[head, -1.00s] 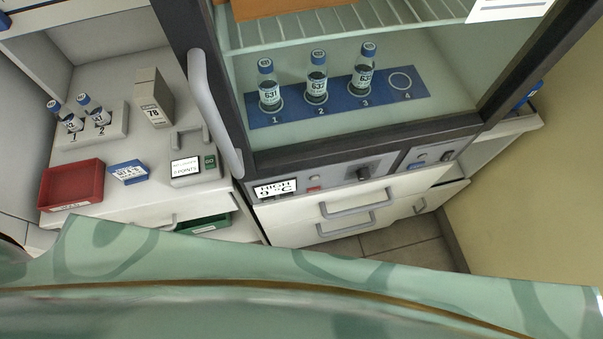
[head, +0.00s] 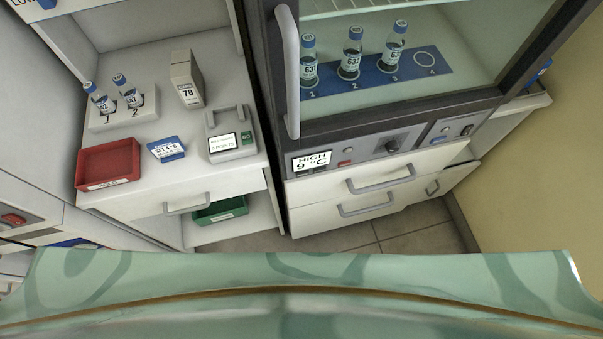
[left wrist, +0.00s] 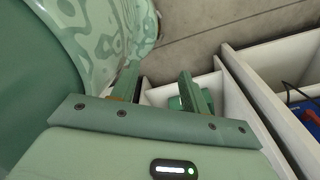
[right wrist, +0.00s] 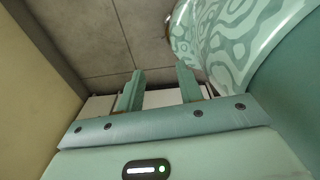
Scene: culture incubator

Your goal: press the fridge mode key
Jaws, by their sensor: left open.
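The fridge's control panel (head: 420,139) runs below the glass door in the head view. Its display (head: 312,161) reads HIGH 9 °C. Right of the display are a small red key (head: 345,163), a small round lamp or button (head: 348,151) and a dark knob (head: 393,146). I cannot read which one is the mode key. My left gripper (left wrist: 160,88) is open and empty, pointing down over a white drawer unit. My right gripper (right wrist: 160,85) is open and empty above the floor. Neither gripper shows in the head view.
A counter left of the fridge carries a red tray (head: 108,164), a blue-labelled block (head: 166,149) and a timer-like device (head: 231,140). Tiled floor lies in front.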

